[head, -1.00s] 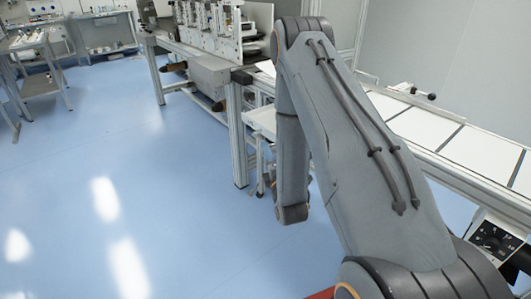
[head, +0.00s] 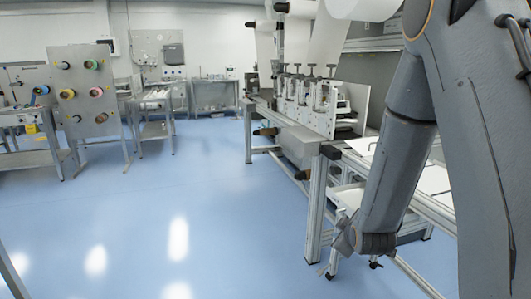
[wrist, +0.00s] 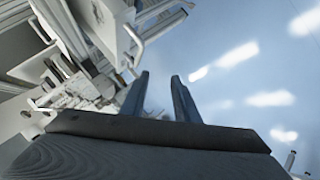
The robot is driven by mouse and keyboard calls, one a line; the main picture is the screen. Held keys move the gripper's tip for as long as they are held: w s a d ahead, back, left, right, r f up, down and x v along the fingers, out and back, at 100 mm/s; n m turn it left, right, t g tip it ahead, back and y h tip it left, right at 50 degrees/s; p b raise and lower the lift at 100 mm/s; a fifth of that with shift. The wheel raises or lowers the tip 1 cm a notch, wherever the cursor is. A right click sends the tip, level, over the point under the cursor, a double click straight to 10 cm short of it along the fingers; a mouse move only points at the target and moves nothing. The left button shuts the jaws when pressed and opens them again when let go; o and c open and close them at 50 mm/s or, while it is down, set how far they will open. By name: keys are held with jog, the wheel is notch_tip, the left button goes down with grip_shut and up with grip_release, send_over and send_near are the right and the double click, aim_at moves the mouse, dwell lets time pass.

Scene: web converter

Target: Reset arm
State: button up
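My grey arm fills the right side of the head view. Its forearm hangs down beside the metal-framed converter line. The wrist end shows low at the front edge of the line, and the fingers cannot be made out there. In the wrist view my gripper (wrist: 160,98) shows two dark fingers standing apart with a clear gap between them. The fingers touch nothing that I can see.
The web converter (head: 305,100) runs along the right on metal legs (head: 318,210). A board with coloured spools (head: 82,90) stands at the left, and a work table (head: 157,103) stands behind it. The blue floor (head: 190,215) in the middle is clear.

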jog(key=s+a+r+m+g, duration=0.1)
jog(key=s+r+m+g, duration=0.1)
jog(key=s, duration=0.7)
jog(key=s+a+r+m+g, duration=0.2)
jog(key=s+m+g, duration=0.2)
jog(key=s, duration=0.6)
jog(key=s+a+r+m+g, duration=0.1)
jog(key=s+r+m+g, duration=0.1)
jog(key=s, duration=0.7)
jog(key=m+g, duration=0.1)
jog(key=g, duration=0.1)
jog(key=shift+s+a+m+g+y, duration=0.25)
jog(key=shift+m+g+y, duration=0.05)
jog(key=shift+m+g, duration=0.1)
jog(key=shift+r, duration=0.1)
